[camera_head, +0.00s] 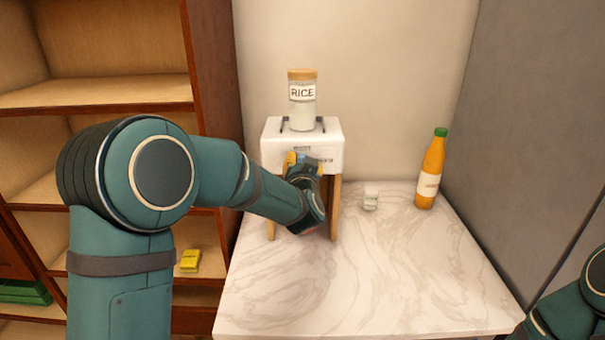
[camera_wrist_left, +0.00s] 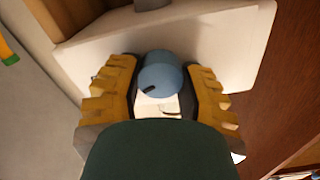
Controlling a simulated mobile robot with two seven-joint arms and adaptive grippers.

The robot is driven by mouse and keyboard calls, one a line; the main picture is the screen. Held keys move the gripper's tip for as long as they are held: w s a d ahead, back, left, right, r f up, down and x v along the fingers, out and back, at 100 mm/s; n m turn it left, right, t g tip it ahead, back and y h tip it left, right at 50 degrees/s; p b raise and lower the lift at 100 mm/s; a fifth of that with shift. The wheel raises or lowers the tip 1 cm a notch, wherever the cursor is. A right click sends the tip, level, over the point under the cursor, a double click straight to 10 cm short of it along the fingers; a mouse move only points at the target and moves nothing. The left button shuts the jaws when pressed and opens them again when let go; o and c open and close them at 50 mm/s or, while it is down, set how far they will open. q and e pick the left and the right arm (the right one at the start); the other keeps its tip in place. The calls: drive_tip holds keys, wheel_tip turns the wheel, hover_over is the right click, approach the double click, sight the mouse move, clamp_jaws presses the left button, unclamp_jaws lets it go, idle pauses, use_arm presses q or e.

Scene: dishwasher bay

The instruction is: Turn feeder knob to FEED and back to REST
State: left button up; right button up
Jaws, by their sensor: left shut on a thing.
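The feeder (camera_head: 278,147) is a white box on wooden legs on the marble counter, with a jar labelled RICE (camera_head: 302,112) upright on top. My left gripper (camera_head: 305,162) reaches its front face, yellow fingers closed on the knob. In the left wrist view the blue round knob (camera_wrist_left: 162,78) sits between the two yellow fingers of my left gripper (camera_wrist_left: 162,88). A short dark mark shows on the knob. The feeder's white face (camera_wrist_left: 232,50) is behind it. The FEED and REST markings cannot be read. My right gripper is out of view; only part of that arm shows at lower right.
A small white container (camera_head: 370,198) and an orange bottle with a green cap (camera_head: 431,170) stand right of the feeder. The counter (camera_head: 370,290) is clear in front. A wooden shelf (camera_head: 100,93) with a yellow item (camera_head: 190,261) is on the left, a grey wall on the right.

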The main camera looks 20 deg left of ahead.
use_arm(q)
drive_tip(key=n+b, duration=0.5)
drive_tip(key=shift+a+r+n, duration=0.1)
drive_tip(key=shift+n, duration=0.2)
drive_tip(key=n+b, duration=0.3)
drive_tip(key=n, duration=0.1)
drive_tip(key=shift+a+r+n+b, duration=0.1)
drive_tip(key=shift+r+n+b, duration=0.05)
drive_tip(key=shift+n+b, duration=1.3)
use_arm(e)
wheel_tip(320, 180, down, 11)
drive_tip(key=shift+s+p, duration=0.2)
drive_tip(key=shift+p, duration=0.1)
use_arm(q)
drive_tip(key=shift+n, duration=0.45)
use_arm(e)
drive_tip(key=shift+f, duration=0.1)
use_arm(q)
drive_tip(key=o, duration=1)
drive_tip(key=shift+o, duration=1)
